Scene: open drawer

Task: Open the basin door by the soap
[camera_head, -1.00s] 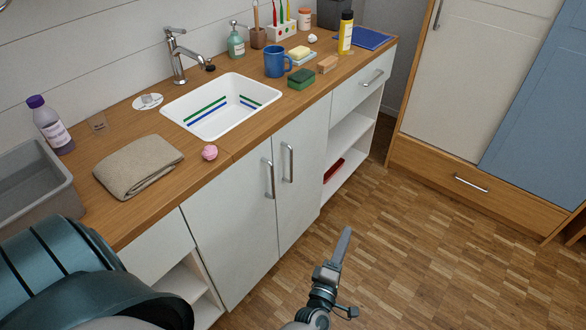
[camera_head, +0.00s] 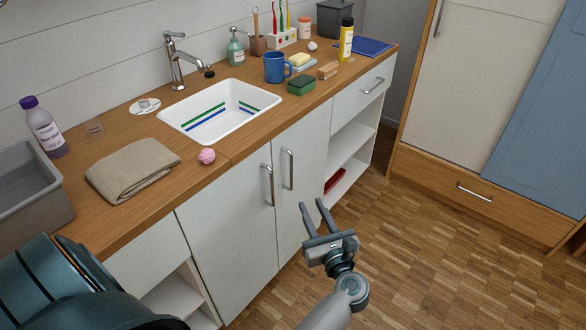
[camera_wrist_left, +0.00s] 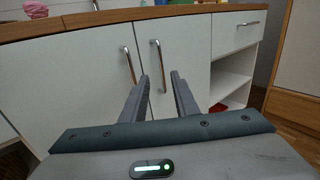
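Two white doors sit side by side under the basin (camera_head: 172,121), the left door (camera_head: 225,225) and the right door (camera_head: 312,160). Each has an upright metal bar handle near their shared seam, the left handle (camera_head: 268,185) and the right handle (camera_head: 287,170). Both doors look shut. The yellow soap (camera_head: 299,59) lies on a dish on the counter, to the right, nearer the right door. My left gripper (camera_head: 312,204) is open and empty, in front of and below the right handle, apart from it. In the left wrist view, the right handle (camera_wrist_left: 155,55) shows between the fingertips. My right gripper is out of view.
Open shelves (camera_head: 352,140) are right of the doors. The parquet floor (camera_head: 430,240) is clear.

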